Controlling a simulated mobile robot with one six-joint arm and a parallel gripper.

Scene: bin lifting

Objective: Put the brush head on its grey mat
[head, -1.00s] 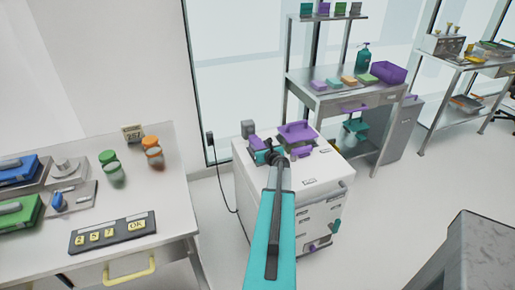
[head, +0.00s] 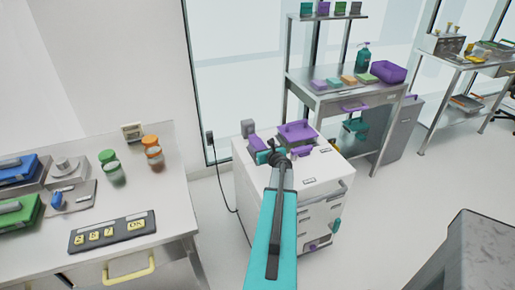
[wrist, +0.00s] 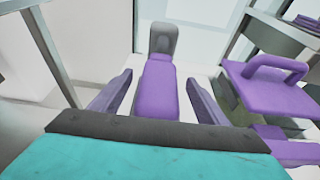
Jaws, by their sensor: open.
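My gripper (wrist: 160,78) is open in the wrist view, its two purple fingers apart on either side of a long purple block (wrist: 157,92). The block has a grey rounded upright piece (wrist: 163,38) at its far end. In the head view the purple block (head: 257,143) shows at the back left of the white cabinet top, with my teal gripper just in front of it. I cannot tell whether this block is the brush head, nor whether the fingers touch it. No grey mat can be made out with certainty.
A purple holder with a raised handle (head: 297,131) stands right of the block, close to my gripper. The white cabinet (head: 315,185) has bare top at the front. A steel bench (head: 335,103) stands behind; a white table (head: 165,220) stands left.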

